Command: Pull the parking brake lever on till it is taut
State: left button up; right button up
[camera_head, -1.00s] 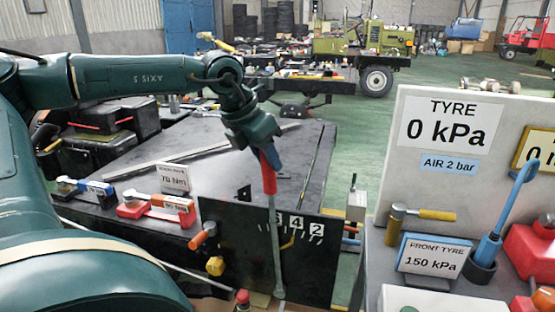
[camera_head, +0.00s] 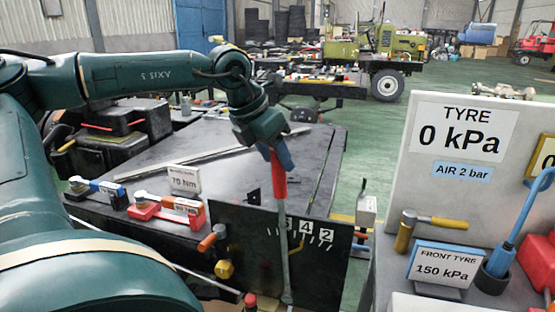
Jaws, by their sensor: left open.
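The parking brake lever (camera_head: 280,187) has a red grip on a long grey shaft and stands nearly upright, leaning slightly left at the top. It is in front of a dark plate (camera_head: 245,240) with a numbered scale; its shaft partly covers a mark left of the 4. Whether the fingers touch the grip cannot be told. My right gripper is out of view.
An orange-handled knob (camera_head: 209,241) and a yellow knob (camera_head: 224,269) sit left of the lever. A white tyre panel (camera_head: 463,140) and a blue-handled tool (camera_head: 515,225) stand at the right. A dark flat deck (camera_head: 230,170) lies behind.

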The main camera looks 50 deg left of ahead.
pick_arm(q)
jog(key=v, duration=1.1)
jog(key=shift+s+r, duration=0.2)
jog(key=shift+r, duration=0.05)
